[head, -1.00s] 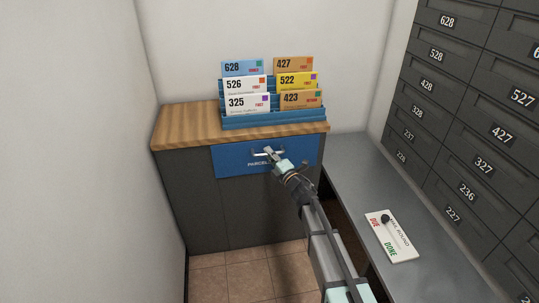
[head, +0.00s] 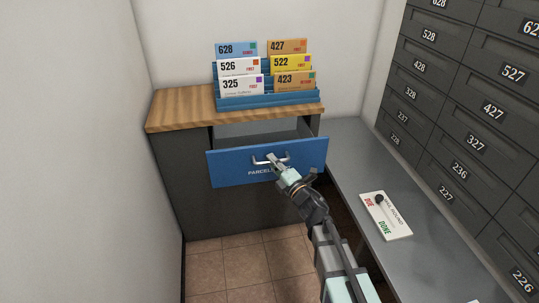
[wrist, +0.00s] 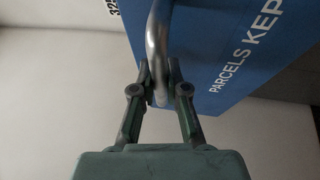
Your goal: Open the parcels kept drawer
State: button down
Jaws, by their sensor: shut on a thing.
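The blue parcels kept drawer (head: 235,167) sits in the dark grey cabinet (head: 190,190) under a wooden top. It is partly pulled out, and its grey inside shows behind the front panel. My gripper (head: 275,163) is at the metal handle (head: 262,161) in the middle of the drawer front. In the wrist view the fingers of my gripper (wrist: 158,85) are shut on the curved handle (wrist: 155,40), beside the "PARCELS KEPT" lettering on the blue front (wrist: 215,50). The last letters are cut off by the frame edge there and hidden by my gripper in the head view.
A blue rack (head: 265,102) of numbered letters stands on the wooden top (head: 180,108). A grey bench (head: 360,165) runs along the right with a mail round sign (head: 392,222) on it. Numbered mailboxes (head: 470,120) cover the right wall. Tiled floor (head: 230,265) lies clear before the cabinet.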

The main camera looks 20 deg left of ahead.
jog(key=s, duration=0.1)
jog(key=s+d, duration=0.1)
jog(key=shift+s+d, duration=0.3)
jog(key=shift+s, duration=0.05)
jog(key=c, duration=1.2)
grip_release()
jog(key=v, duration=0.7)
jog(key=shift+s+d, duration=0.1)
jog(key=shift+d, duration=0.05)
jog(key=shift+f, duration=0.1)
